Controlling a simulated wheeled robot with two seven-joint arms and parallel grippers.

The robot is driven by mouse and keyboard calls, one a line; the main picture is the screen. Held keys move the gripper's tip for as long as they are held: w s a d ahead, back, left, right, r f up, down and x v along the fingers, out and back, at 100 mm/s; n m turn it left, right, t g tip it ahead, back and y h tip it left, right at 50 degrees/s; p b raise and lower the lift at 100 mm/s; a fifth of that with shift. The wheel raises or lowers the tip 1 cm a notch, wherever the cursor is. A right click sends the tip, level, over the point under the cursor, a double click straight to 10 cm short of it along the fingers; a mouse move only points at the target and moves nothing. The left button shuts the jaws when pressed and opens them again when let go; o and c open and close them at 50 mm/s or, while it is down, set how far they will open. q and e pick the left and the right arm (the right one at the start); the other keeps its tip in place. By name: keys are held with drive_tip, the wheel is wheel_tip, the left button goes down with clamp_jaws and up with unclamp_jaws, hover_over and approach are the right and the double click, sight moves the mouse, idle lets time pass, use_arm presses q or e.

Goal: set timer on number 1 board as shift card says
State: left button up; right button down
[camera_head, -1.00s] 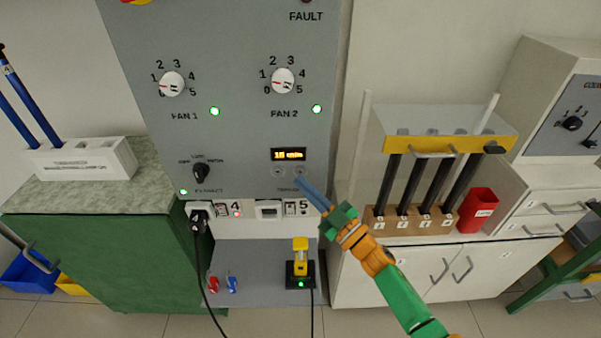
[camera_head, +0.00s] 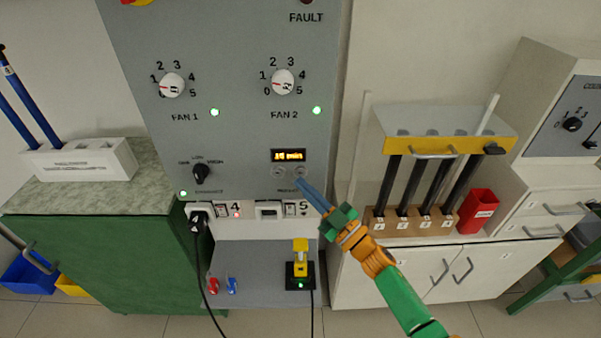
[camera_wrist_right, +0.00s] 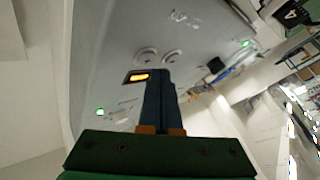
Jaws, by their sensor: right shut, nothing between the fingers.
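A grey control board (camera_head: 235,130) stands in the middle of the head view. Its timer has a small lit amber display (camera_head: 289,155) with blurred digits, with a left button (camera_head: 278,172) and a right button (camera_head: 300,172) below it. The display also shows in the right wrist view (camera_wrist_right: 138,76). My right gripper (camera_head: 300,183) is shut and empty, with its blue fingertips at or just below the right button; I cannot tell whether they touch it. No board number and no readable shift card show. My left gripper is out of view.
The board also carries a fan 1 dial (camera_head: 172,85), a fan 2 dial (camera_head: 283,82) and a black extract knob (camera_head: 201,172). Sockets with a black plug (camera_head: 198,217) sit below. A rack of black rods (camera_head: 430,187) and a red cup (camera_head: 478,210) stand right.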

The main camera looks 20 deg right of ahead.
drive_tip(key=shift+w, duration=0.1)
idle(0.7)
drive_tip(key=shift+w+d, duration=0.1)
drive_tip(key=shift+w, duration=0.25)
drive_tip(key=shift+w+d+b, duration=0.1)
drive_tip(key=shift+w+b, duration=0.2)
drive_tip(key=shift+b, duration=0.25)
idle(0.4)
drive_tip(key=shift+s+r, duration=0.1)
drive_tip(key=shift+s+a+p, duration=0.2)
drive_tip(key=shift+s+p, duration=0.35)
drive_tip(key=shift+s, duration=0.1)
